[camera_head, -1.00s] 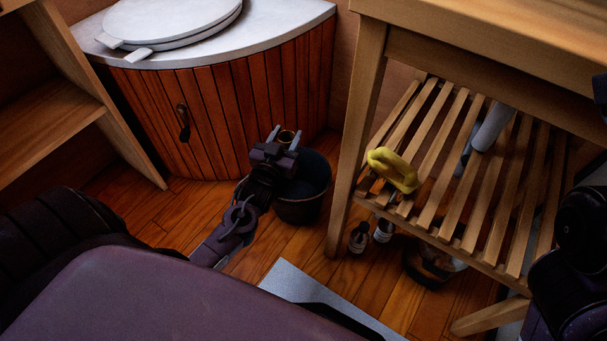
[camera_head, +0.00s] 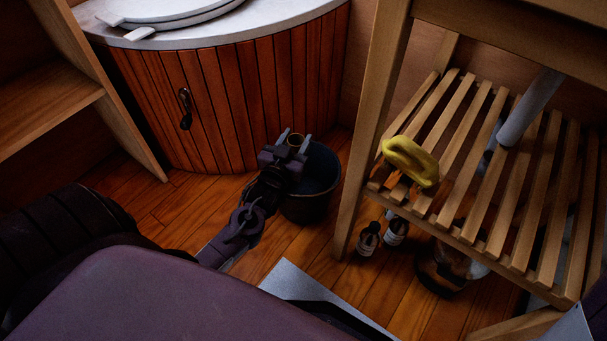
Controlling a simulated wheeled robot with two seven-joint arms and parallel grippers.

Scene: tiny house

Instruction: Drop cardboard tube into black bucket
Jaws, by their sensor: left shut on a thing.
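The black bucket (camera_head: 318,178) stands on the wooden floor, between the round wooden cabinet and the leg of the slatted table. My left gripper (camera_head: 292,140) is over the bucket's left rear part in the picture and covers some of its rim. It is shut on the cardboard tube (camera_head: 295,139), a short brown ring whose open end shows between the fingers. The tube's lower part is hidden by the gripper, so its height above the bucket is hard to tell. My right gripper is not in view.
The curved wooden cabinet (camera_head: 222,95) with a white top is behind the bucket. The slatted table (camera_head: 470,150) stands right, bearing a yellow object (camera_head: 410,160) and a grey cylinder (camera_head: 530,105). Bottles (camera_head: 369,239) and a jar (camera_head: 442,268) are on the floor below it.

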